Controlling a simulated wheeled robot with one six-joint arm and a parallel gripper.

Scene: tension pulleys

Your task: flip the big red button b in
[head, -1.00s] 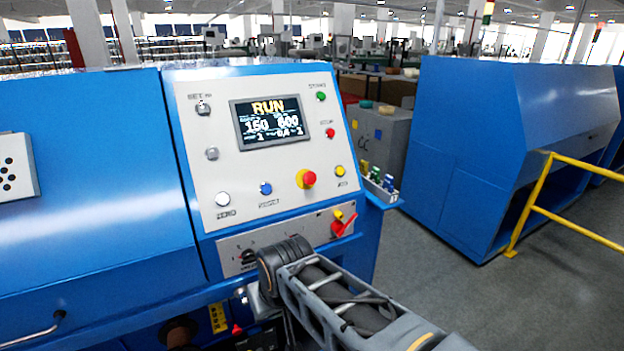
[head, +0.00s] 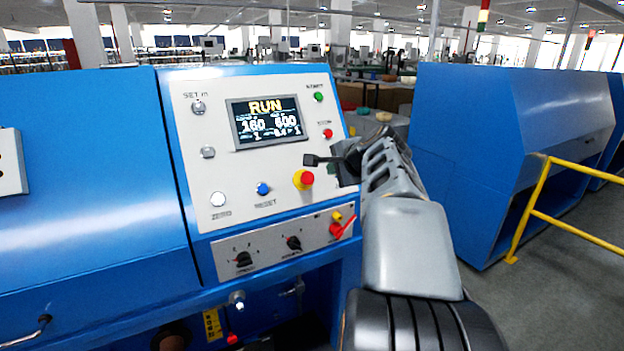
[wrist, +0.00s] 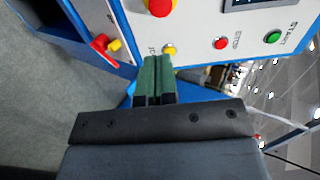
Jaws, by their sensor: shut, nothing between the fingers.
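The big red button (head: 307,179) is a red mushroom head on a yellow collar, low on the right half of the light control panel. It also shows at the top edge of the wrist view (wrist: 160,7), partly cut off. My gripper (head: 333,168) is just right of it in the head view, apart from the button as far as I can see. In the wrist view my green fingers (wrist: 153,62) are pressed together with nothing between them. Their tips point near the small yellow button (wrist: 169,49), below the red one; contact cannot be told.
The panel also carries a screen (head: 267,120) reading RUN, a small red button (head: 328,133), a green button (head: 318,97) and a blue button (head: 263,188). A red lever switch (head: 342,227) sits lower. A yellow railing (head: 530,208) stands at right.

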